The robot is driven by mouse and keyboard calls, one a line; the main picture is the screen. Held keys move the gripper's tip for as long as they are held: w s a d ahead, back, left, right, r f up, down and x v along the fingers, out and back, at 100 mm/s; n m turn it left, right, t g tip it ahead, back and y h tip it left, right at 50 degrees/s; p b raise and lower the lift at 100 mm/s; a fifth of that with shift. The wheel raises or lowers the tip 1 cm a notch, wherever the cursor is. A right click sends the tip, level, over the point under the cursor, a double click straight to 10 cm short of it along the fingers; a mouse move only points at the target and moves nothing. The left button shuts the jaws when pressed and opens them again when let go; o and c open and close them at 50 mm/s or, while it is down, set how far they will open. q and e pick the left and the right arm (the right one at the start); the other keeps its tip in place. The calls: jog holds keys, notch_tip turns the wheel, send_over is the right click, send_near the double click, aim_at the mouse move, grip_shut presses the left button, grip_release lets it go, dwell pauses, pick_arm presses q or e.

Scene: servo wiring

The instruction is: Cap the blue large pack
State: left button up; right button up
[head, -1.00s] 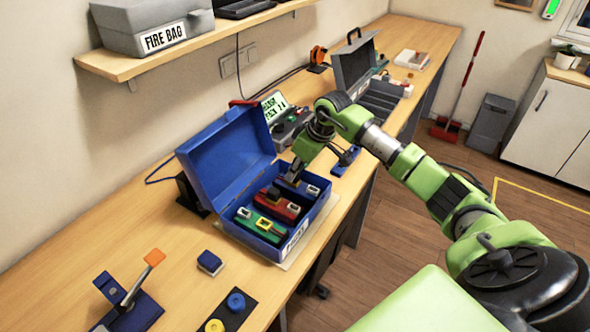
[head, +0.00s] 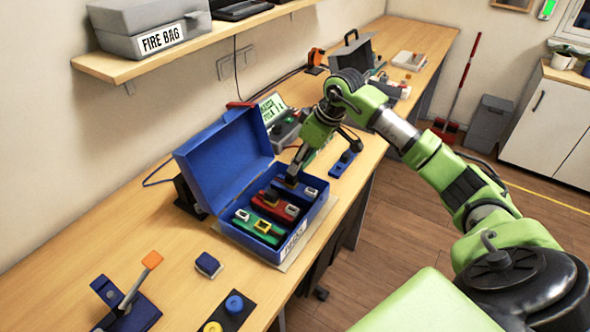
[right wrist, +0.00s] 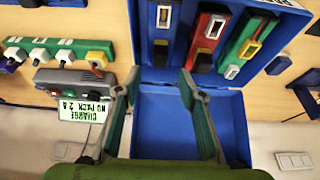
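The blue large pack (head: 307,191) lies in the blue case, in the slot nearest the case's far end. In the right wrist view the blue pack (right wrist: 165,28) has a white-framed connector and a dark piece at its near end. A red pack (right wrist: 209,38) and a green pack (right wrist: 245,42) lie beside it. My right gripper (right wrist: 159,74) is open and empty, its fingers apart over the blue case near the blue pack's dark end. In the head view my right gripper (head: 322,160) is above the case's far end. My left gripper is out of view.
The case's open lid (head: 225,160) stands on the wall side. A charger with a lit display (head: 272,108) is behind it. A small blue block (head: 208,264), a dark plate with round knobs (head: 231,312) and an orange-tipped lever (head: 152,260) are in front. A grey case (head: 350,62) stands farther back.

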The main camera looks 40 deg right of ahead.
jog(key=v, duration=0.5)
jog(key=shift+s+r, duration=0.1)
jog(key=shift+r, duration=0.1)
jog(key=shift+f, duration=0.1)
